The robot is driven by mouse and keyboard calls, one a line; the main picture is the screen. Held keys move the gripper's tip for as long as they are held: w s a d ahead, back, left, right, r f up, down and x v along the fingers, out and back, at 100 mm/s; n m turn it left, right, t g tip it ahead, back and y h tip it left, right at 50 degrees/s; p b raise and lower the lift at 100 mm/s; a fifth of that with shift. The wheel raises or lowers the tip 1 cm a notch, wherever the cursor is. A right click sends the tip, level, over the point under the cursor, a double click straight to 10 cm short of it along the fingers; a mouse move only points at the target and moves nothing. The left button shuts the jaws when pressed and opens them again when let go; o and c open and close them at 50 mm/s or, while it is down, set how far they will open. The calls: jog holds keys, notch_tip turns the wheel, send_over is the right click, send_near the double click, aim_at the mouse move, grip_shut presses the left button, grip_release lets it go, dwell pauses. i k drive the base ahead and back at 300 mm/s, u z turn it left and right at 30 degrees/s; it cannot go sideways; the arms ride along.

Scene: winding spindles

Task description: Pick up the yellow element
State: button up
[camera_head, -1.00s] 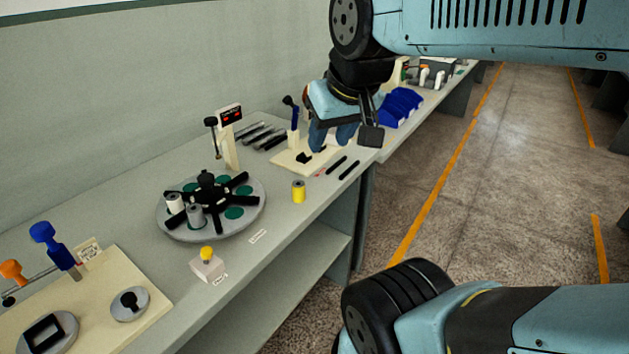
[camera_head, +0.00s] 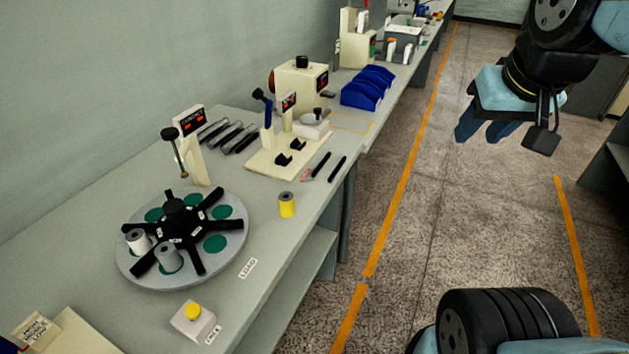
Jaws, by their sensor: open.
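My gripper (camera_head: 487,133) has blue fingers and hangs above the floor at the upper right. It is open, with nothing seen between the fingers, and is well apart from the yellow element, up and to the right of it. The yellow element is fully in view.
The turntable (camera_head: 131,262) has black arms, green spots and two grey-white spools. A yellow button on a white box (camera_head: 194,322) stands in front. Two dark pens lie behind the yellow element. Blue bins (camera_head: 362,93) and a cream fixture (camera_head: 258,160) stand farther back. The aisle floor is clear.

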aim_at(286, 199)
jog(key=u, duration=0.75)
jog(key=i, duration=0.1)
jog(key=z, duration=1.6)
jog(key=k, duration=2.1)
jog(key=u, duration=1.2)
jog(key=i, duration=1)
jog(key=z, duration=0.05)
